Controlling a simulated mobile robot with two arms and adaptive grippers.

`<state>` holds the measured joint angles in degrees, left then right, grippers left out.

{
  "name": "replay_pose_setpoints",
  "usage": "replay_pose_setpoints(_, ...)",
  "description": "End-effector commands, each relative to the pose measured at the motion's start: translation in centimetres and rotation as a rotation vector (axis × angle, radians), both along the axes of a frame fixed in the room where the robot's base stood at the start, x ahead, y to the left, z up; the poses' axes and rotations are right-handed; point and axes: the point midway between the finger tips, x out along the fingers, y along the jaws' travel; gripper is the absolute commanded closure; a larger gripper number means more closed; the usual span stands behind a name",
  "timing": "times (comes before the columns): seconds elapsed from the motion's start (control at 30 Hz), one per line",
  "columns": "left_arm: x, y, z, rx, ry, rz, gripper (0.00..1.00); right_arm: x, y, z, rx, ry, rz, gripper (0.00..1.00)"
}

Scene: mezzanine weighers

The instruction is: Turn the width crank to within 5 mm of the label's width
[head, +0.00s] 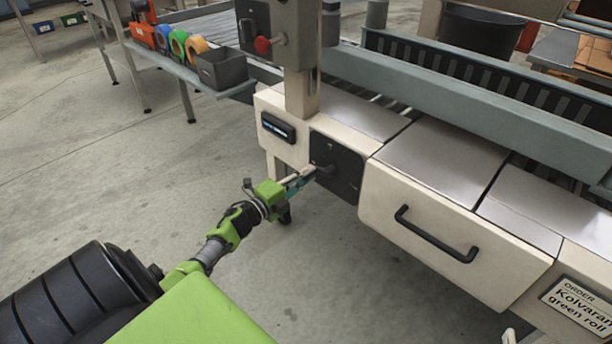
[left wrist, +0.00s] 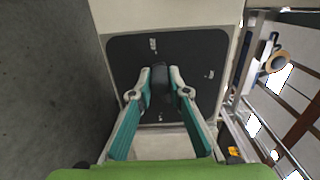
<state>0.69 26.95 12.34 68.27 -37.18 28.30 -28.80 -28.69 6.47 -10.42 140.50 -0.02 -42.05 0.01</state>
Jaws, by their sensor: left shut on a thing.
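The width crank is on a black square plate (head: 345,157) on the front of the beige machine, and its dark handle (head: 326,170) sticks out toward me. My left gripper (head: 313,173) reaches it from the left and is shut on the handle. In the left wrist view the crank handle (left wrist: 160,77) stands between the teal fingertips (left wrist: 160,84), with the black plate (left wrist: 206,50) behind it. A small display (head: 278,127) is left of the plate; its reading is too small to make out. The order label (head: 580,307) shows "Kolvaran green roll" in part; no width is legible. My right gripper is not in view.
A drawer (head: 450,235) with a black handle is right of the crank. A post with a red button (head: 263,45) rises above the display. A shelf at the upper left holds tape rolls (head: 178,45) and a grey bin (head: 221,68). The floor below is clear.

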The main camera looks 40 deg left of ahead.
Motion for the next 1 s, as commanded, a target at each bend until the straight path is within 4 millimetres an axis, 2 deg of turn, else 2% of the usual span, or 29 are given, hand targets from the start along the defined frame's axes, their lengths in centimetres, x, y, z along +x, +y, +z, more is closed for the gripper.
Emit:
replay_pose_setpoints(0.03, 0.0, 0.1, 0.0, 0.001, 0.001, 0.001, 1.0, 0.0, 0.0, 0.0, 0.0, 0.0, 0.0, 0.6)
replay_pose_setpoints(0.07, 0.0, 0.1, 0.0, 0.001, 0.001, 0.001, 0.78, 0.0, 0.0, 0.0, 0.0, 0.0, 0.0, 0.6)
replay_pose_setpoints(0.1, 0.0, 0.1, 0.0, 0.001, 0.001, 0.001, 0.68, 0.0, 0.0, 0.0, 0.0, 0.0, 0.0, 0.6)
replay_pose_setpoints(0.13, 0.0, 0.1, 0.0, 0.001, 0.001, 0.001, 0.67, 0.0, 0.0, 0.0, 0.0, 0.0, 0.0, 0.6)
replay_pose_setpoints(0.43, 0.0, 0.0, 0.0, 0.002, 0.001, 0.0, 0.67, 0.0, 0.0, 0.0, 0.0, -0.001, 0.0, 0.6)
replay_pose_setpoints(0.57, -0.7, 0.1, -0.1, 0.001, 0.002, 0.001, 0.67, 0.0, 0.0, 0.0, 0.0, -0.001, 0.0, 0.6)
replay_pose_setpoints(0.77, -3.6, 0.3, -0.2, 0.002, 0.004, 0.0, 0.67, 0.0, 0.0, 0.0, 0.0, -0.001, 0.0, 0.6)
replay_pose_setpoints(1.0, -8.4, 0.6, -0.2, 0.001, 0.004, 0.0, 0.67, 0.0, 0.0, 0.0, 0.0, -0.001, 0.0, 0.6)
